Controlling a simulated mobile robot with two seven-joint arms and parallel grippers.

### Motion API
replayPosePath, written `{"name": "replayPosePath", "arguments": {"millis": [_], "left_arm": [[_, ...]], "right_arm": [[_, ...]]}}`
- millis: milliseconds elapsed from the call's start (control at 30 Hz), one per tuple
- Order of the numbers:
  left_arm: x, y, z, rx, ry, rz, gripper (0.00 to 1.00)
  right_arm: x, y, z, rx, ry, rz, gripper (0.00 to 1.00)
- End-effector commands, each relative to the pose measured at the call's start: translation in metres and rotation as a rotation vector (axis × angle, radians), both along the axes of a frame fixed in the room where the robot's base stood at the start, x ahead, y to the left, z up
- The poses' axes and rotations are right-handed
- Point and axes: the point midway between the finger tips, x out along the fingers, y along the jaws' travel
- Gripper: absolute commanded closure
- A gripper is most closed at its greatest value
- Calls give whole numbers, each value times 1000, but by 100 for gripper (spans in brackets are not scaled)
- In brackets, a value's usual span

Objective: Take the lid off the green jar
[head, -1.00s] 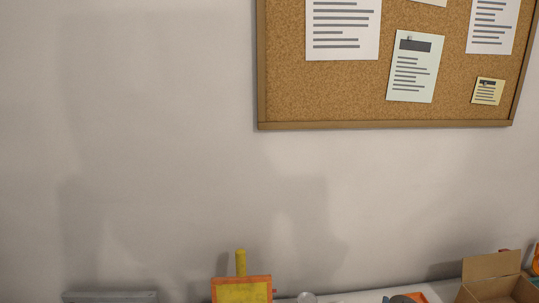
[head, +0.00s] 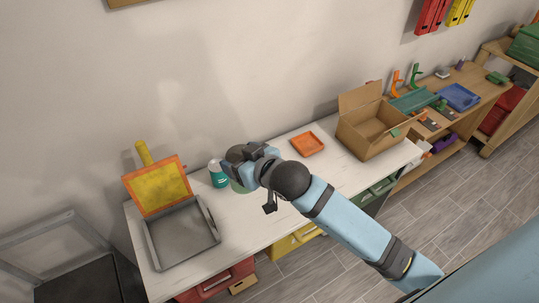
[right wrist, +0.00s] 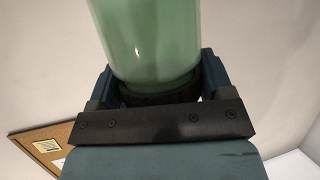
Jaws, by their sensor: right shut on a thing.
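The green jar (right wrist: 150,35) is pale green and shows large in the right wrist view. In the head view a small part of it (head: 238,187) shows below my right gripper (head: 243,158), which hides the rest. The jar's dark lid (right wrist: 165,97) is between the fingers of my right gripper in the right wrist view, and the gripper is shut on it. I cannot see a gap between lid and jar. My left gripper is not in view.
A teal bottle with a pale cap (head: 218,178) stands close left of my right gripper on the white table (head: 262,222). A grey tray (head: 183,238) and a yellow screen in an orange frame (head: 158,188) are at left. An orange tray (head: 308,144) and cardboard box (head: 372,130) are at right.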

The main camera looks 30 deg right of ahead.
Motion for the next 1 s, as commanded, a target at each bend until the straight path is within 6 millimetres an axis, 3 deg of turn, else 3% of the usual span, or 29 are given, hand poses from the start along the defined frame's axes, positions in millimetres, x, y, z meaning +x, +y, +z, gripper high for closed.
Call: {"name": "replayPosePath", "arguments": {"millis": [100, 300, 400, 433, 633, 767, 833, 1000], "left_arm": [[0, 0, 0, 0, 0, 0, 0], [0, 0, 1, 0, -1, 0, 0], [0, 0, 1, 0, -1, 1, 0], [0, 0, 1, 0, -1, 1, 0], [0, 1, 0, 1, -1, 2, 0], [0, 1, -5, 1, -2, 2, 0], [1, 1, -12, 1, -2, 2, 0], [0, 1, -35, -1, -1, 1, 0]], "right_arm": [[16, 32, 4, -3, -4, 111, 70], [32, 70, 6, -3, -4, 248, 70], [36, 81, 7, 0, -3, 286, 70], [36, 83, 7, 0, -3, 294, 92], [39, 88, 6, 0, -2, 312, 93], [42, 76, -2, 1, 2, 289, 93], [47, 59, -11, 3, 7, 255, 93], [65, -13, -43, 9, 18, 122, 93]]}}
